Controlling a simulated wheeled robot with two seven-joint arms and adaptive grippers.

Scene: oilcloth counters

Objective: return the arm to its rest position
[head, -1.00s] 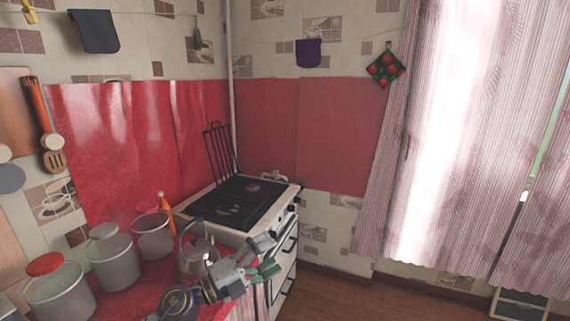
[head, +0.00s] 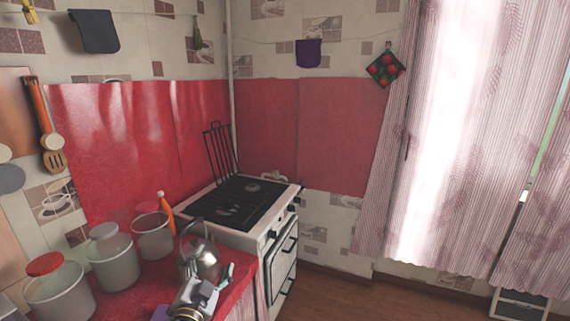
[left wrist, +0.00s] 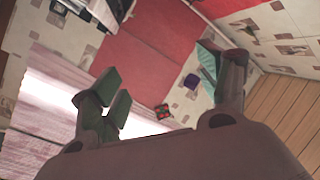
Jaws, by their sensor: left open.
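My left gripper (head: 212,286) is low in the head view, over the red counter and in front of the metal kettle (head: 204,258). It overlaps the kettle's lower part in the picture; I cannot tell the gap between them. In the left wrist view the fingers of my left gripper (left wrist: 160,88) are spread wide with nothing between them. My right gripper is in neither view.
The red counter (head: 155,283) holds several clear containers, one red-lidded (head: 55,288), and an orange bottle (head: 165,207). A stove (head: 262,232) stands beyond the kettle. Curtains (head: 450,150) hang at the right. Wooden floor (head: 350,295) is clear.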

